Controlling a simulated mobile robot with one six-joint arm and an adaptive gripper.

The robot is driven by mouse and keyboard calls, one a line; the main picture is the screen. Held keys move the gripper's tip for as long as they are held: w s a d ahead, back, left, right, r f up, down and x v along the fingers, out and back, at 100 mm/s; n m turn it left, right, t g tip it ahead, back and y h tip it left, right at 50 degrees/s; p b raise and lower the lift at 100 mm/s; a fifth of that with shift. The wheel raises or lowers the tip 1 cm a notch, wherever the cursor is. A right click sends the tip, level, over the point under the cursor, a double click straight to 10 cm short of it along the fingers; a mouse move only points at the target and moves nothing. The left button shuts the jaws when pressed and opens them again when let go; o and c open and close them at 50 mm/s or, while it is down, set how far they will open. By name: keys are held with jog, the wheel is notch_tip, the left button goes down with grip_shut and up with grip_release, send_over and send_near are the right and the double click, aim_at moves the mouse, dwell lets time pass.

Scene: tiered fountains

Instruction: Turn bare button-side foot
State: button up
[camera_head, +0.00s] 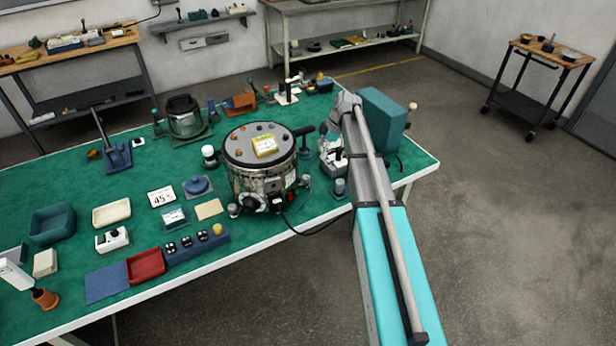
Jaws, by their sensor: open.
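A round metal drum-shaped device (261,176) stands near the table's front edge, with a dark lid, several orange-brown knobs and a yellow label on top. A small red button (291,197) is low on its front-right side. Small feet show around its base: a front-left foot (233,210), a front foot (278,206) and a right foot (306,180). The front and right feet flank the button. Which foot is bare is too small to tell; the far side is hidden. My arm reaches up along the device's right.
The green table (110,185) holds many items. A blue button box (195,246), a red tray (146,265) and a blue tray (52,222) lie left. A grey cylinder (340,188) stands close right of the device. A black cable loops off the front edge.

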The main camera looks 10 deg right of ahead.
aim_at(307, 177)
jog(key=shift+b+x, duration=6.05)
jog(key=shift+x, duration=0.65)
grip_shut()
